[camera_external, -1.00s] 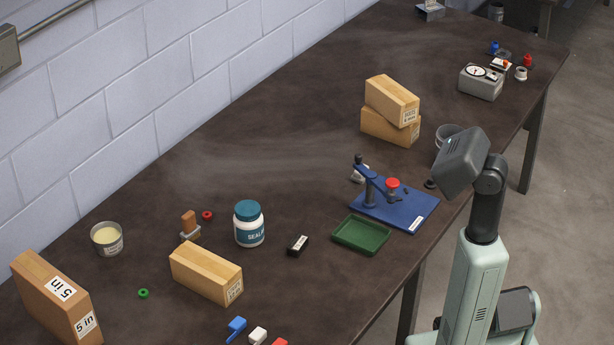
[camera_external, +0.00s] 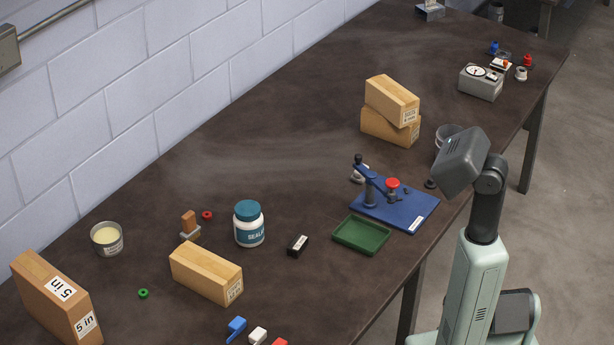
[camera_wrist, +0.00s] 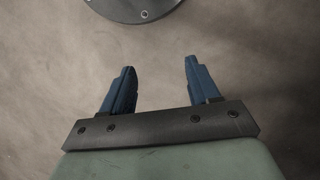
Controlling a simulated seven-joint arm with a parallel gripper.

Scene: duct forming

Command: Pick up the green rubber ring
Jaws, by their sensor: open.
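The green rubber ring (camera_external: 143,293) lies flat on the dark table (camera_external: 290,130) at the lower left of the external view. It sits between the large wooden block marked "5 in" (camera_external: 50,300) and a lighter wooden block (camera_external: 205,272). The ring does not show in the wrist view. My gripper (camera_wrist: 160,85) shows in the wrist view with its two blue fingers apart and nothing between them. Below it is bare floor and part of a round grey metal plate (camera_wrist: 138,8). In the external view my arm stands at the right, beyond the table's front edge, far from the ring.
Near the ring are a tin (camera_external: 107,239), a red ring (camera_external: 207,215) and a sealant jar (camera_external: 249,224). A green tray (camera_external: 361,235) and a blue fixture (camera_external: 400,208) stand by the front edge. The table around the ring is clear.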

